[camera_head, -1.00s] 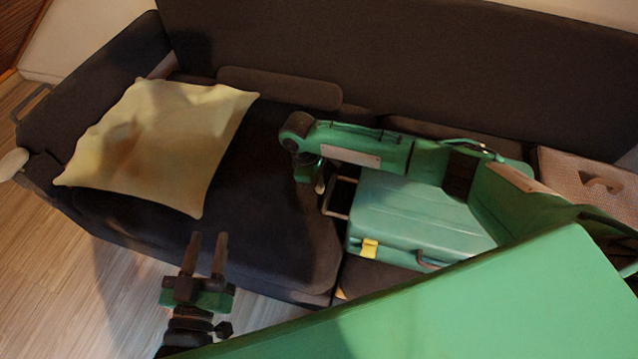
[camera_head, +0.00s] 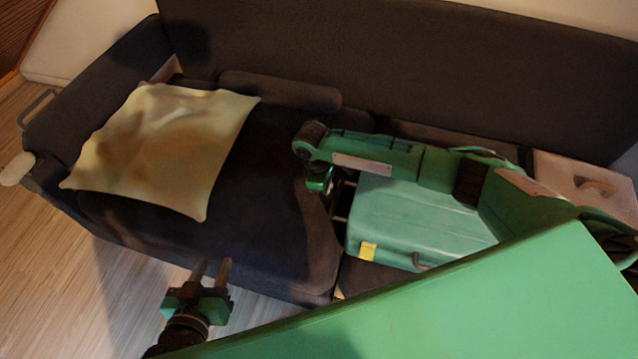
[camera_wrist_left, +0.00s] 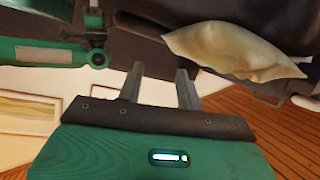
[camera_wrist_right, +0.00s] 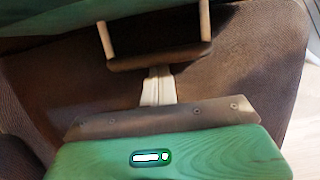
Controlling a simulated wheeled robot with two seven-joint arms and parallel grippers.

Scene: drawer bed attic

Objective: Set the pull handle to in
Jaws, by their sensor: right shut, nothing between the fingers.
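A green suitcase (camera_head: 425,215) with a yellow tag lies on the sofa. Its pull handle (camera_head: 341,218) sticks out from the suitcase's left side, partly hidden by my right arm. In the right wrist view the handle shows as two pale rods and a dark crossbar grip (camera_wrist_right: 185,55), with a gap between grip and case. My right gripper (camera_wrist_right: 159,72) is shut and empty, its fingertips at the middle of the grip, seemingly touching it. It also shows in the head view (camera_head: 320,188). My left gripper (camera_head: 213,268) is open and empty in front of the sofa, far from the handle.
A dark sofa (camera_head: 240,235) carries a cream pillow (camera_head: 160,150) at the left. A pale box-like thing with a handle (camera_head: 590,182) stands right of the suitcase. The seat between pillow and handle is clear, as is the wood floor (camera_head: 60,270) at the left.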

